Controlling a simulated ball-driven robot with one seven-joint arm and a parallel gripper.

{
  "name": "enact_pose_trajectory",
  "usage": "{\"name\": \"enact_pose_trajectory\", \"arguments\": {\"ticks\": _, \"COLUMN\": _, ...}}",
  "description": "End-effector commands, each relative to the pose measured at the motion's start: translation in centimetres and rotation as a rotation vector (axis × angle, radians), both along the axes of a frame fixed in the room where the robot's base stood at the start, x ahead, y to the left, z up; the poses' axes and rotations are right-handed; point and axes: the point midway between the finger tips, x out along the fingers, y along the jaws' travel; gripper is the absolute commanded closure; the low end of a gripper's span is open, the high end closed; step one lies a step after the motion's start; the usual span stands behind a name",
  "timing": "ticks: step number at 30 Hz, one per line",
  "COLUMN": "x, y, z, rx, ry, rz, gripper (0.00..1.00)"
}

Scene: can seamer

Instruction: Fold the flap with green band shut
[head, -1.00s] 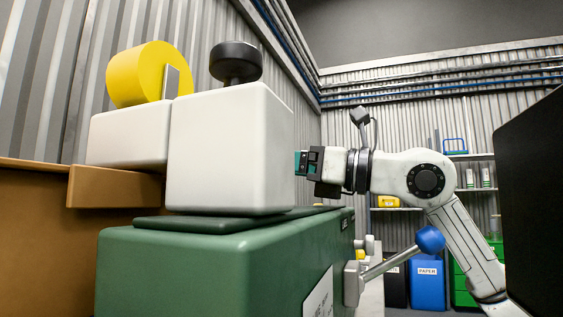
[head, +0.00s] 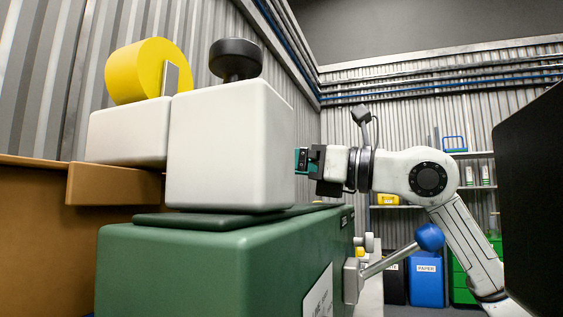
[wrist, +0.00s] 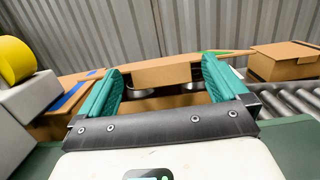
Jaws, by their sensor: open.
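My gripper (head: 302,160) is open and empty at the right of the white block in the head view. In the wrist view its two teal fingers (wrist: 162,72) stand wide apart. Beyond them is brown cardboard. A green band (wrist: 216,53) shows on a thin brown flap (wrist: 236,54) behind and right of the right finger; that finger hides part of it. A blue band (wrist: 72,95) marks cardboard left of the left finger. A brown cardboard piece (wrist: 160,74) shows between the fingers. No green band is visible in the head view.
A white machine block (head: 230,150) with a black knob (head: 236,60) and a yellow roll (head: 140,72) stand beside my gripper on a green base (head: 200,265). A blue-ended lever (head: 429,237) sticks out below. A closed carton (wrist: 284,62) sits by rollers (wrist: 290,100).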

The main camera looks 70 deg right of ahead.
Motion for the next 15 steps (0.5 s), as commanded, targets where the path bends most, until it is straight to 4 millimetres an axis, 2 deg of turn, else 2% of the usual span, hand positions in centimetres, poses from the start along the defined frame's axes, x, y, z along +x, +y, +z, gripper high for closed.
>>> {"name": "enact_pose_trajectory", "arguments": {"ticks": 15, "x": -8.7, "y": -0.4, "z": -1.0, "rx": 0.003, "ry": -0.001, "rz": -0.002, "gripper": 0.0}}
